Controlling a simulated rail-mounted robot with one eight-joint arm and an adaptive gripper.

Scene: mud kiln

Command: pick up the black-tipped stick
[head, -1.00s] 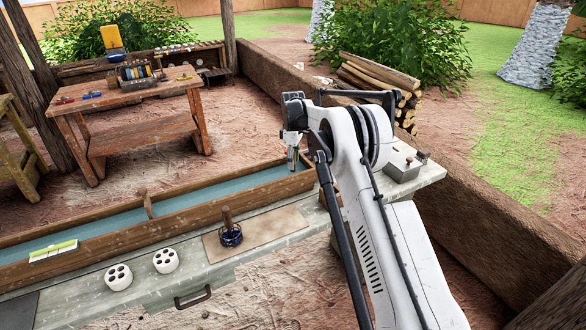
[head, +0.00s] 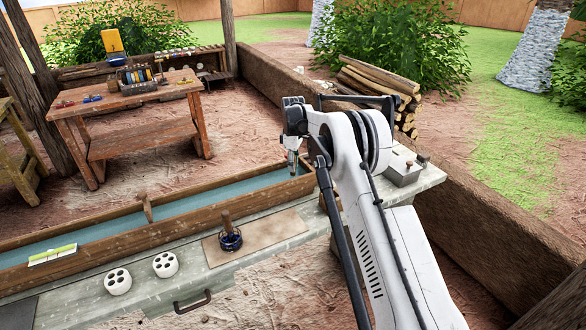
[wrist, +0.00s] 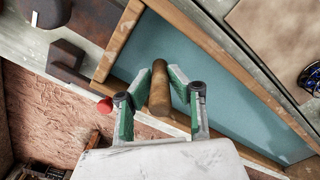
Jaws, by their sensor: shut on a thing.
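In the wrist view a short brown wooden stick (wrist: 159,94) lies between the two green-padded fingers of my gripper (wrist: 162,74). The gripper is shut on it. No black tip shows on the part I see; the rest is hidden or turned away. In the head view my gripper (head: 292,163) hangs pointing down near the right end of a long wooden trough (head: 240,200). The stick cannot be made out there.
The trough has a blue inside and a small divider. On the grey counter stand a board (head: 268,231) with a dark blue pot (head: 231,241), two white holed cups (head: 165,264) and a grey box (head: 403,168). A wooden table (head: 125,108) stands behind.

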